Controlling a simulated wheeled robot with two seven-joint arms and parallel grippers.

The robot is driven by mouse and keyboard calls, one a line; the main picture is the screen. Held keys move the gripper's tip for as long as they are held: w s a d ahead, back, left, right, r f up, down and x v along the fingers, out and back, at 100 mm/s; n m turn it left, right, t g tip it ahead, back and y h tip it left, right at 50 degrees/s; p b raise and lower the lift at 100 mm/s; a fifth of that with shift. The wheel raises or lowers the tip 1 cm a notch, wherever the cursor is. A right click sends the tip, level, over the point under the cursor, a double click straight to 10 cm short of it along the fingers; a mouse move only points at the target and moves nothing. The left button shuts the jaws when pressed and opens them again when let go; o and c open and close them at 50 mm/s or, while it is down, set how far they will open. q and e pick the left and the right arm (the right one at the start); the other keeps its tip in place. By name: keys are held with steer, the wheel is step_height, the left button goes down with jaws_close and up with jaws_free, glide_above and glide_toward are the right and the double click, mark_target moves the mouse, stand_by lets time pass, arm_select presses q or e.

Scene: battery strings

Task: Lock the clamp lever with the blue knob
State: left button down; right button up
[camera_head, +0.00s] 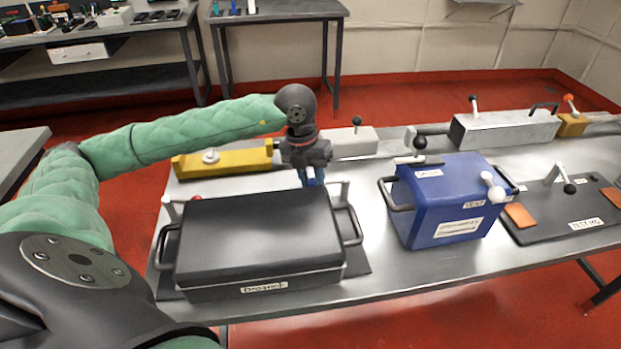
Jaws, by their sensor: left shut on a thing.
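My left gripper (312,181) points down behind the right rear corner of the black case (260,240) marked "Discharge" or similar. It is shut on a small blue part, which looks like the blue knob (311,174) of the clamp lever. Only a little of the blue shows, and the lever below it is hidden by the gripper and the case. My left arm reaches in from the left above the table. My right gripper is not in view.
A blue box (430,215) with handles stands right of the case. A yellow block (222,162), a pale block (350,142) and a long grey block (505,129) lie at the back. A dark test plate (555,222) lies at the right. Bare steel table (385,268) shows between case and box.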

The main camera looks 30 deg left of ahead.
arm_select(q)
steer(key=shift+w+r, duration=0.1)
steer(key=c, duration=1.1)
jaws_free()
step_height(320, 180, up, 8)
steer(key=a+b, duration=0.1)
steer(key=shift+a+f, duration=0.25)
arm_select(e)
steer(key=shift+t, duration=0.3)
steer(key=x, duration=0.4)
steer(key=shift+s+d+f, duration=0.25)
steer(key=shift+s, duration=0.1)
